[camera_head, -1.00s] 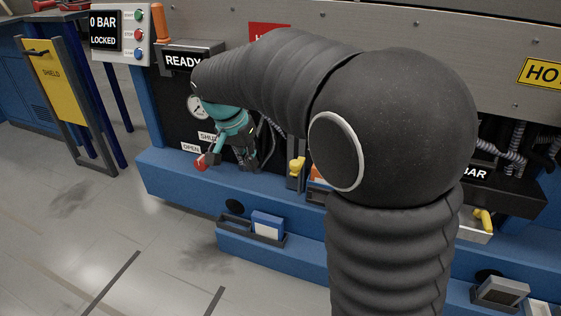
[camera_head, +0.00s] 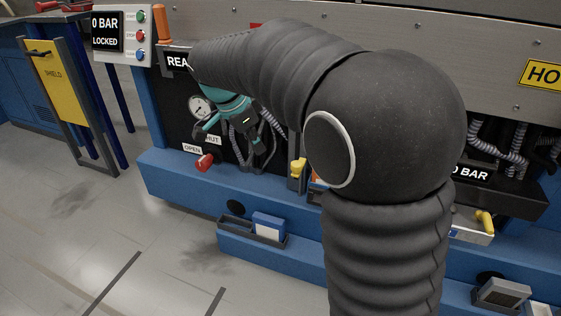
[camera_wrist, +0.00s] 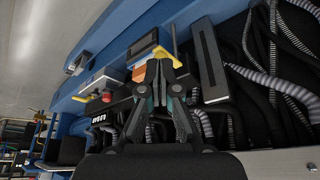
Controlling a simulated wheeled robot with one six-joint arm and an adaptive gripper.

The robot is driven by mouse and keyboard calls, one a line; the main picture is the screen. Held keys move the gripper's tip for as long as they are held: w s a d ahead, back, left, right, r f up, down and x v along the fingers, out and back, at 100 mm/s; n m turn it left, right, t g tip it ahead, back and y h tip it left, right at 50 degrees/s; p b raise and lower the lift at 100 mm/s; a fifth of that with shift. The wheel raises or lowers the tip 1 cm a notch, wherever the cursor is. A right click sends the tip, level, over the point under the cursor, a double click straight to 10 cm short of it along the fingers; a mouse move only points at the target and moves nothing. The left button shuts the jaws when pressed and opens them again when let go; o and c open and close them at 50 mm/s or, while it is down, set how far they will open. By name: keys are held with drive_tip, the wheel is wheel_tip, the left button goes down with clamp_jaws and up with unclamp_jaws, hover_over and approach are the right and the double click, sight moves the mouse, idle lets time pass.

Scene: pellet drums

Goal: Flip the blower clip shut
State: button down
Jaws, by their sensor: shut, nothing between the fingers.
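My gripper (camera_head: 259,158) hangs in front of the dark panel of the blue machine in the head view. Its fingers are shut and empty; in the wrist view the closed gripper (camera_wrist: 158,68) points towards a yellow lever (camera_wrist: 165,53) and an orange part (camera_wrist: 140,73). In the head view a yellow part (camera_head: 298,168) on a grey post stands just right of my gripper, apart from it. No part is labelled as the blower clip, so I cannot tell which one it is. A red handle (camera_head: 204,161) sits left of my gripper by the OPEN label.
Ribbed hoses (camera_wrist: 290,85) fill the right of the wrist view. A gauge (camera_head: 200,107) is on the panel. A blue-and-white box (camera_head: 268,226) sits in a low tray. A second yellow handle (camera_head: 484,221) is at the right. Floor at the left is clear.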

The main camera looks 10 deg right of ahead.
drive_tip(key=w+d+f+b, duration=0.1)
drive_tip(key=w+d+f, duration=0.1)
drive_tip(key=d+f, duration=0.5)
drive_tip(key=shift+x, duration=1.1)
drive_tip(key=shift+s+a+f, duration=0.1)
drive_tip(key=shift+a, duration=0.15)
